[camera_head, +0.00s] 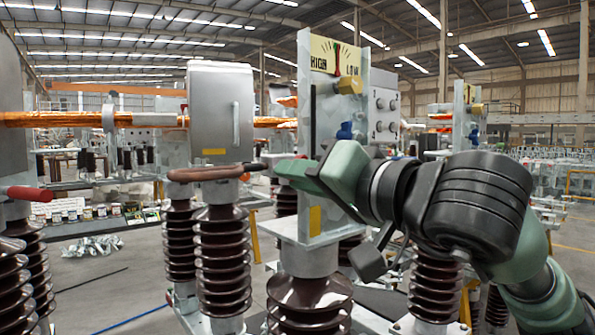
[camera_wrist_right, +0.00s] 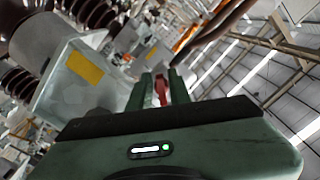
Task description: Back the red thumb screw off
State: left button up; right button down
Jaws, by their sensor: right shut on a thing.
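In the right wrist view, the red thumb screw (camera_wrist_right: 161,89) shows as a small red piece between the two green fingers of my right gripper (camera_wrist_right: 158,84). The fingers are shut on it. In the head view my right gripper (camera_head: 288,172) reaches in from the right across the front of the pale upright plate (camera_head: 312,215). The screw is not clearly visible there, hidden by the gripper. My left gripper is not in view.
The plate carries a HIGH/LOW label (camera_head: 335,59), a yellow knob (camera_head: 348,85) and a blue knob (camera_head: 345,131). A grey box (camera_head: 220,105) stands left of it. Brown ribbed insulators (camera_head: 222,260) stand below. A red handle (camera_head: 30,194) is at far left.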

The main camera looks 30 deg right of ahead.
jog(key=shift+f+n, duration=0.15)
jog(key=shift+n, duration=1.05)
jog(key=c, duration=1.6)
grip_release()
jog(key=shift+d, duration=0.1)
jog(key=s+b, duration=0.1)
jog(key=s, duration=0.6)
jog(key=shift+s+d, duration=0.3)
jog(key=shift+s, duration=0.1)
